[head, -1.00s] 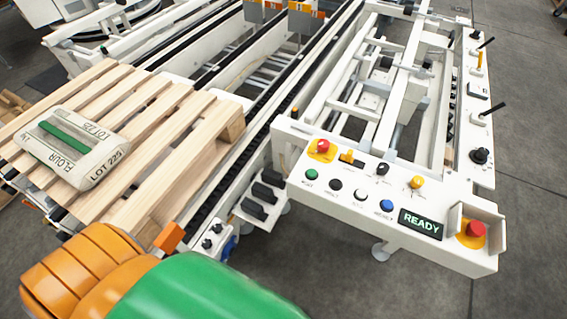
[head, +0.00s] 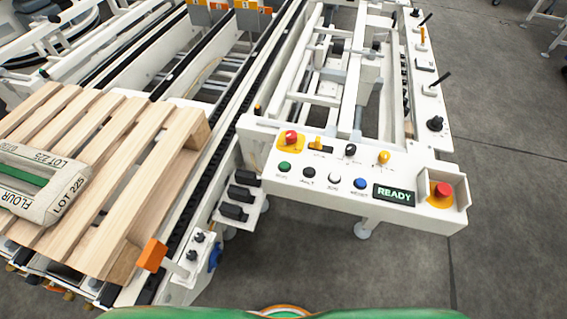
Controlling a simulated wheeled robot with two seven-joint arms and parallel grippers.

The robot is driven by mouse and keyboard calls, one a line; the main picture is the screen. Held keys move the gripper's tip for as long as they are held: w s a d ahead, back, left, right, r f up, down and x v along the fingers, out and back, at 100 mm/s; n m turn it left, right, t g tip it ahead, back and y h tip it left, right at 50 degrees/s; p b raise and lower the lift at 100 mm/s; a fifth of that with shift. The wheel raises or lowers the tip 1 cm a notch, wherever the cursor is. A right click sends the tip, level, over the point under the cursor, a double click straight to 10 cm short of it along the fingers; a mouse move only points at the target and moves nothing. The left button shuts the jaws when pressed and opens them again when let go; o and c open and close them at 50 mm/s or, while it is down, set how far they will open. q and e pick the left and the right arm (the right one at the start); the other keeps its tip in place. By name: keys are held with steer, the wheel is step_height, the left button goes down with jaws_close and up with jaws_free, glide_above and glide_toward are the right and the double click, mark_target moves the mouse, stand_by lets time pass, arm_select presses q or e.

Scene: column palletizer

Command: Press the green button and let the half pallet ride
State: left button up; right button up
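The green button (head: 284,167) is at the left end of the lower row on the white control panel (head: 330,205). A display (head: 394,195) on the panel reads READY. The wooden half pallet (head: 150,190) lies on the conveyor at the left. A flour sack (head: 62,205) marked LOT 225 lies flat on it, partly cut off by the picture's left edge. Neither of my grippers shows in the head view. A green and orange part, probably mine, shows at the bottom edge.
Black, white and blue buttons sit right of the green one. Red buttons (head: 291,137) and (head: 442,190) stand on yellow bases. An orange block (head: 152,254) stands by the pallet's near corner. Open grey floor (head: 340,265) lies before the panel.

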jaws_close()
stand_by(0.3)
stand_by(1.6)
